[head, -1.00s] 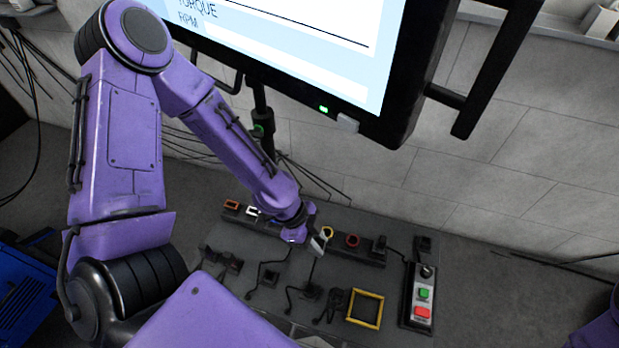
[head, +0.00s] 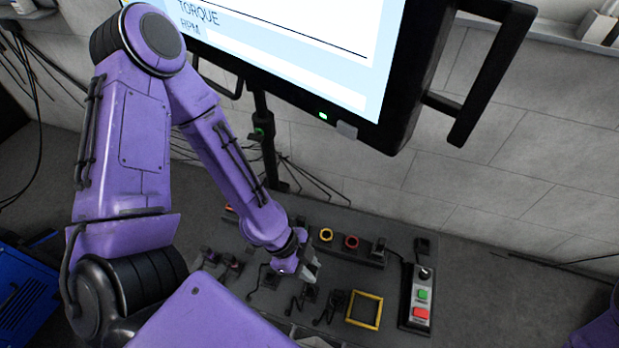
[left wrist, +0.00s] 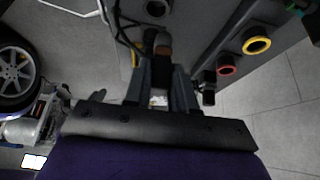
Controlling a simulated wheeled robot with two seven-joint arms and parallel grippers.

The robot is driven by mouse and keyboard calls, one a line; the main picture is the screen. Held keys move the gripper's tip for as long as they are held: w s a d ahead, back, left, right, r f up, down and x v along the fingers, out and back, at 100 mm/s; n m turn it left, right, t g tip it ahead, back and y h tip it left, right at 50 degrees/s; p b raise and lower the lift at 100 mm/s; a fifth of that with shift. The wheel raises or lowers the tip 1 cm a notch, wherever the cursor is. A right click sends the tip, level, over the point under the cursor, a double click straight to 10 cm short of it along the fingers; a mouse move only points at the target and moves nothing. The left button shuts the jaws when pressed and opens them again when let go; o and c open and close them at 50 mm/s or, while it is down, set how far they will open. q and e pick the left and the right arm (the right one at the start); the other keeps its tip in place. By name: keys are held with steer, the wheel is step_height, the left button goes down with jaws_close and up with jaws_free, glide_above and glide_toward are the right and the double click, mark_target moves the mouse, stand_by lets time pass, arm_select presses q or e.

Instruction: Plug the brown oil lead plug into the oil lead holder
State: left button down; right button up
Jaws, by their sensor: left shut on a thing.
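My left gripper (head: 308,270) is low over the dark bench panel, in front of the connector rail. In the left wrist view its two fingers (left wrist: 162,88) are shut on a dark plug with a brown part (left wrist: 163,48); a black cable lies beside it. In the head view the gripper hides the plug. On the rail, a yellow ring socket (head: 326,235) and a red-brown ring socket (head: 351,242) show; both also show in the left wrist view, yellow (left wrist: 256,45) and red (left wrist: 227,71). I cannot tell which is the oil lead holder. The right gripper is out of view.
A yellow square frame (head: 364,310) lies in front of the rail. A control box (head: 418,300) with green and red buttons stands to the right. Several dark leads lie on the panel around the gripper. A large monitor (head: 290,40) hangs above, behind my left arm.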

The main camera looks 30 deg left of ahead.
arm_select(q)
steer(key=shift+s+d+p, duration=0.25)
steer(key=shift+s+p, duration=0.1)
steer(key=shift+s, duration=0.4)
steer(key=shift+f+b, duration=1.5)
steer(key=shift+f, duration=0.4)
steer(key=shift+f, duration=0.2)
steer(key=shift+f+b, duration=1.15)
steer(key=shift+f, duration=0.15)
steer(key=c, duration=0.8)
jaws_free()
steer(key=shift+c, duration=0.2)
steer(key=shift+r, duration=0.1)
